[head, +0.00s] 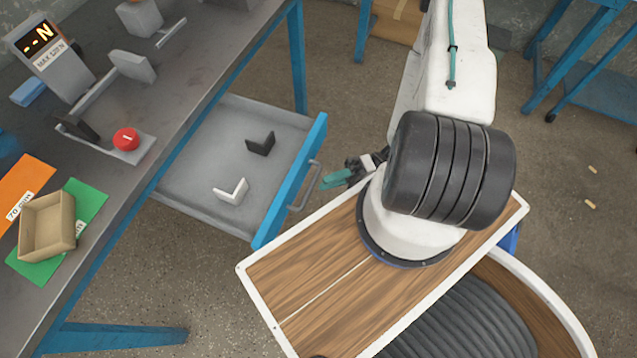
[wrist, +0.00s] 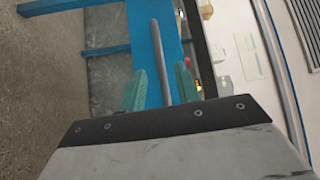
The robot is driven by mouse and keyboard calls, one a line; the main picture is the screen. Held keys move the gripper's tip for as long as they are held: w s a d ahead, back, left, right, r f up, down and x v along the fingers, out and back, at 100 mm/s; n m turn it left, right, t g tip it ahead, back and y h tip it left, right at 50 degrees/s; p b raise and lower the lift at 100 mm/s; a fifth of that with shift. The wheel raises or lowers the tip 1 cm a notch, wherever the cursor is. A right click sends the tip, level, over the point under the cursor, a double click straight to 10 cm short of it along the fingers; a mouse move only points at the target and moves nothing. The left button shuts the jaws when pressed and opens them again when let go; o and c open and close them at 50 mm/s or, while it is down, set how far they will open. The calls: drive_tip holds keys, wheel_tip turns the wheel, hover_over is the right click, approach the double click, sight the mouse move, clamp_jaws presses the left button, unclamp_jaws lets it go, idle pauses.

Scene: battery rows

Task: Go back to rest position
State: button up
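The grey drawer handle (wrist: 160,55) shows in line with the gap between the fingers, touching neither. In the head view the handle (head: 304,187) is on the blue drawer front (head: 290,185). I cannot tell exactly how far the fingertips are from it.
The grey drawer (head: 190,170) is pulled out and holds a black angle piece (head: 261,144) and a white one (head: 231,190). The bench carries a force display (head: 50,55), a red button (head: 126,139) and a cardboard box (head: 47,226) on a green mat. Floor at the right is mostly clear.

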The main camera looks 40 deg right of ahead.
drive_tip(key=shift+v, duration=1.1)
